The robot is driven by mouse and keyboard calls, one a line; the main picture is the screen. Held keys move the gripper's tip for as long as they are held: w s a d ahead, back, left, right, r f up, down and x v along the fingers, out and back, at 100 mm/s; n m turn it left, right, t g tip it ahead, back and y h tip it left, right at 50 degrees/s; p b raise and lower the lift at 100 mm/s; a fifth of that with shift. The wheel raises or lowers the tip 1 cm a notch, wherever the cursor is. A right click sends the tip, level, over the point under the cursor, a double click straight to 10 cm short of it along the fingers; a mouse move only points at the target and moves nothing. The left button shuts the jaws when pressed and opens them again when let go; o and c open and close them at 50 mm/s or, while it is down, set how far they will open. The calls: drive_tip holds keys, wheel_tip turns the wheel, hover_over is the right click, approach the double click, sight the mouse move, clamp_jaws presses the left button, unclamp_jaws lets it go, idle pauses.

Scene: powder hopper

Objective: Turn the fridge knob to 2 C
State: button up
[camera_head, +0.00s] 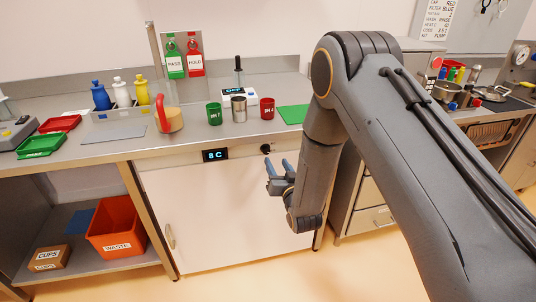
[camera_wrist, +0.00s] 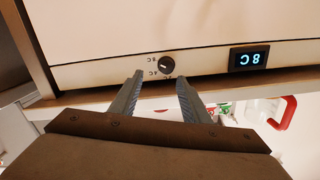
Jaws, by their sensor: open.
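The fridge knob (camera_head: 266,148) is a small round black dial on the upper front strip of the white fridge (camera_head: 225,210), under the bench top. It also shows in the wrist view (camera_wrist: 167,65), with a light pointer mark and small printed labels beside it. The labels are too small to read surely. The display (camera_head: 215,155) left of the knob reads 8 C; it appears upside down in the wrist view (camera_wrist: 249,58). My gripper (camera_head: 279,166) is open and empty, just short of the knob. In the wrist view the fingertips (camera_wrist: 160,80) point towards the knob, apart from it.
The steel bench top (camera_head: 190,135) overhangs the fridge front. On it stand a green cup (camera_head: 214,113), a metal cup (camera_head: 239,109) and a red cup (camera_head: 267,108). The fridge handle (camera_head: 170,237) is at the lower left. The floor in front is clear.

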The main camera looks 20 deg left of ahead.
sight(267, 151)
drive_tip(key=shift+y, duration=0.3)
drive_tip(key=x, duration=0.2)
drive_tip(key=p+x, duration=0.1)
drive_tip(key=x, duration=0.2)
drive_tip(key=a+x, duration=0.1)
drive_tip(key=x, duration=0.1)
drive_tip(key=shift+a, duration=0.15)
drive_tip(key=shift+c, duration=0.3)
drive_tip(key=c, duration=1)
